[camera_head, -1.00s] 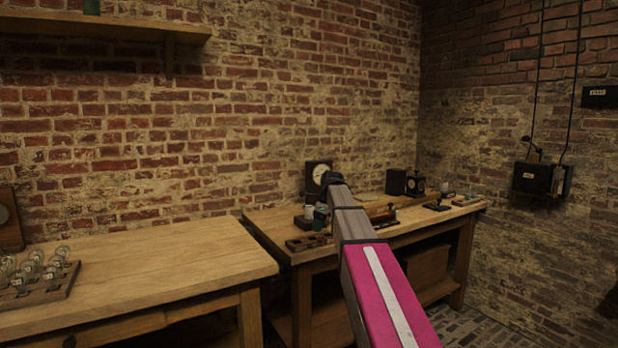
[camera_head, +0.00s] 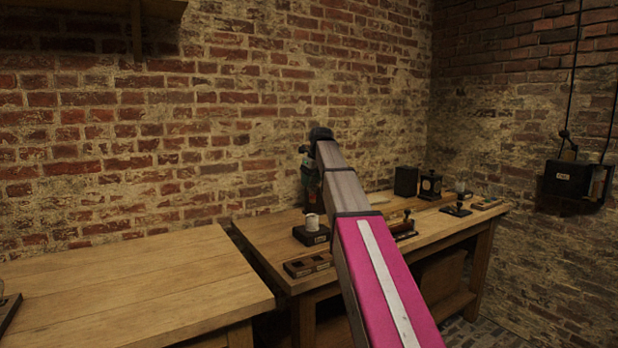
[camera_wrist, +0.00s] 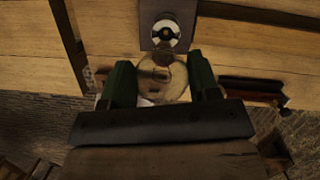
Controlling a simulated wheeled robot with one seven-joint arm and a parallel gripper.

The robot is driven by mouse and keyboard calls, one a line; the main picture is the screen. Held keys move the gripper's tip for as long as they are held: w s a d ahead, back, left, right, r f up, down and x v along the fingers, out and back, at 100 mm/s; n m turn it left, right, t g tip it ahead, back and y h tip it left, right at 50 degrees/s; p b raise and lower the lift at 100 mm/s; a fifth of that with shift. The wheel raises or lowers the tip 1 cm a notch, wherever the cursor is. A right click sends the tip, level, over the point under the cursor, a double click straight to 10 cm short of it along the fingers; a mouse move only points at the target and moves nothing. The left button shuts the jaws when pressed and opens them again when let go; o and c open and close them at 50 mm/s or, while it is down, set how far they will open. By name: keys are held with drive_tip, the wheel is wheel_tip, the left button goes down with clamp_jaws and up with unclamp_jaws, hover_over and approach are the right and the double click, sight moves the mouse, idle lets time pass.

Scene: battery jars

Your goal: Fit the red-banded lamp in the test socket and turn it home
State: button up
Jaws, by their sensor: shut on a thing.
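My gripper (camera_wrist: 160,88) has two dark green fingers shut on a clear glass lamp (camera_wrist: 174,84), whose round bulb shows between them in the wrist view. I cannot make out a red band on it. The test socket (camera_wrist: 166,34), a white round holder on a dark square block, lies just beyond the lamp in that view. In the head view the socket (camera_head: 312,222) stands upright on the right-hand bench, and my gripper (camera_head: 311,182) is above it, partly hidden behind my arm. The lamp appears apart from the socket; the exact gap is unclear.
A wooden block with square recesses (camera_head: 308,264) lies at the right bench's (camera_head: 268,232) front left. A dark box (camera_head: 406,181), a lantern-like instrument (camera_head: 430,185) and a small stamp-like device (camera_head: 457,206) stand farther right. The left bench (camera_head: 140,285) is mostly bare.

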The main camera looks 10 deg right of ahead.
sight(311, 197)
drive_tip(key=shift+w+f, duration=0.1)
drive_tip(key=shift+w, duration=0.15)
drive_tip(key=shift+f, duration=2.4)
drive_tip(key=shift+f, duration=1.2)
drive_tip(key=o, duration=1.1)
